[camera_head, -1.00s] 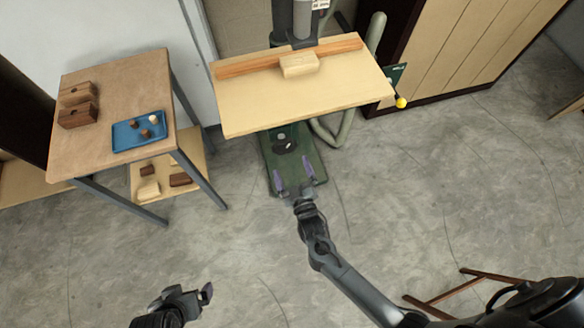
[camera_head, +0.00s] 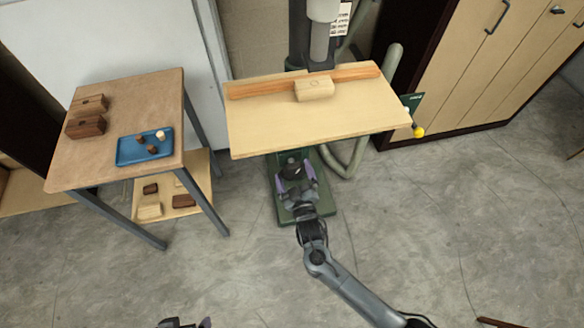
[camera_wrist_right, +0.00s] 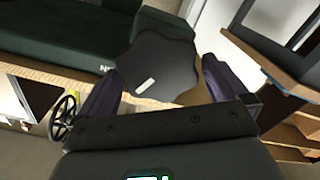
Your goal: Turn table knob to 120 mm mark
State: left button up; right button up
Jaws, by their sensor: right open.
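The black lobed table knob (camera_wrist_right: 158,68) with a white mark on it fills the upper middle of the right wrist view. In the head view the knob (camera_head: 294,171) shows dark below the front edge of the drill-press table (camera_head: 300,128). My right gripper (camera_head: 297,180) is open, its purple fingers one on each side of the knob's near part; I cannot tell whether they touch it. The gripper also shows in the right wrist view (camera_wrist_right: 163,88). My left gripper (camera_head: 186,323) is mostly cut off at the bottom edge. No 120 mm mark is readable.
A wooden block (camera_head: 314,90) sits against the fence (camera_head: 255,88). A side table (camera_head: 110,105) with a blue tray (camera_head: 124,156) stands left. The floor in front is open.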

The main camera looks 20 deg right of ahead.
jog(key=shift+w+d, duration=0.2)
jog(key=shift+w, duration=1.2)
jog(key=c, duration=0.7)
jog(key=shift+r+m, duration=0.1)
jog(key=shift+m, duration=1.1)
jog(key=o, duration=0.7)
jog(key=s+a+p, duration=0.1)
jog(key=s, duration=0.9)
jog(key=shift+s+a+p, duration=0.15)
jog(key=shift+s+p, duration=0.2)
jog(key=shift+s, duration=0.05)
